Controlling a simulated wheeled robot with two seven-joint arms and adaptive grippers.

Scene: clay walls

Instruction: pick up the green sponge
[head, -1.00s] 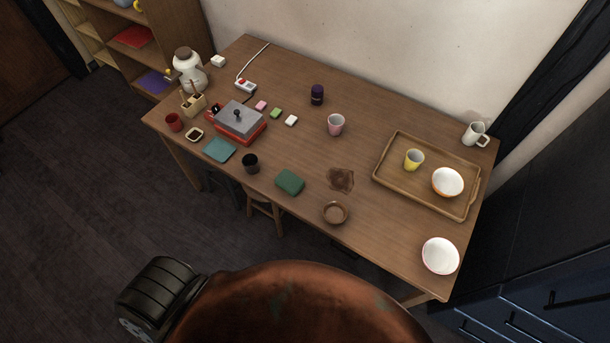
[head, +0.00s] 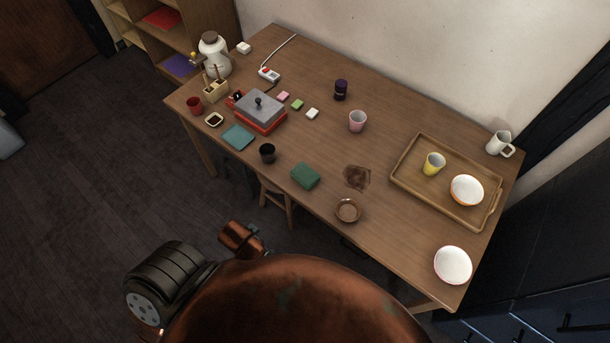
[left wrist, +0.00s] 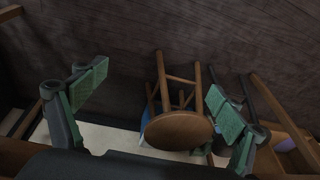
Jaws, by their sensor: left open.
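The green sponge (head: 305,175) is a dark green block lying flat on the wooden table (head: 400,225), close to its front edge. It is right of the black cup and left of the brown bowl. My left gripper (left wrist: 158,88) shows in the left wrist view with its two green-padded fingers spread wide and nothing between them. A round wooden stool (left wrist: 178,130) shows beyond the fingers; the sponge is not seen there. My right gripper is out of view.
A black cup (head: 267,153), a teal cloth (head: 238,137), a brown bowl (head: 348,210) and a dark brown flat patch (head: 357,177) surround the sponge. A smaller light green block (head: 297,104) lies farther back. A tray (head: 412,190) stands at the right.

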